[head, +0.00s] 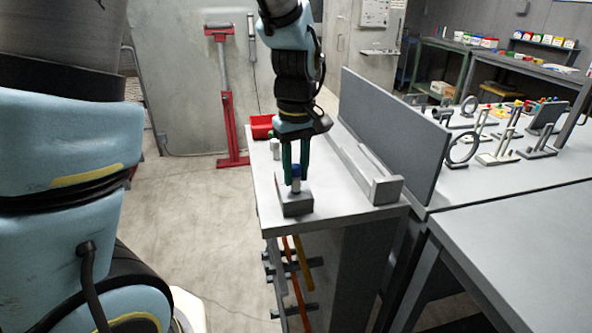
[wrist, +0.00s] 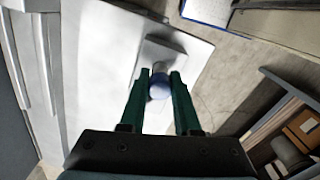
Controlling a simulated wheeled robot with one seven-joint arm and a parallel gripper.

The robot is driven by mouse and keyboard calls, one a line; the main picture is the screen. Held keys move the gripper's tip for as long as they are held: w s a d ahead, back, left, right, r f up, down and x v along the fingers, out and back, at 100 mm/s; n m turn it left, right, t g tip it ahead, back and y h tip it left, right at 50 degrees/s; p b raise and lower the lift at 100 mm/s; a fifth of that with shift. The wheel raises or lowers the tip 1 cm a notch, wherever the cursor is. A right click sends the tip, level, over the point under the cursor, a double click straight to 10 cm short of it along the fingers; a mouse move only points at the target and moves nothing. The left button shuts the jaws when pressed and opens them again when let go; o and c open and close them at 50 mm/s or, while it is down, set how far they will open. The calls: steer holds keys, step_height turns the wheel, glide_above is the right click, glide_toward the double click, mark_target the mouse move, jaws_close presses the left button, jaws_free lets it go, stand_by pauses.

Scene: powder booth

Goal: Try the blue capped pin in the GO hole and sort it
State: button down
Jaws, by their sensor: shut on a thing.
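The blue capped pin (head: 296,171) is upright between the green fingers of my gripper (head: 296,165), which are shut on it near its blue cap. In the wrist view the round blue cap (wrist: 159,91) shows between the fingertips (wrist: 160,77). A grey gauge block (head: 297,204) stands directly below the pin at the near end of the bench; it also shows in the wrist view (wrist: 163,50). The pin's grey shank meets the block's top in the head view. I cannot tell whether its tip is inside a hole, and no hole or label is readable.
A red bin (head: 262,127) and a small pale cylinder (head: 275,149) are farther back on the white bench (head: 340,211). A grey upright panel (head: 389,130) and a low grey block (head: 386,188) bound its right side. Several parts on stands occupy the table beyond.

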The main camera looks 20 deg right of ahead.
mark_target(296, 166)
steer(key=shift+f+b, duration=0.45)
steer(key=shift+f, duration=0.2)
stand_by(0.5)
stand_by(0.9)
steer(key=shift+r+p, duration=2.7)
steer(key=shift+r, duration=0.3)
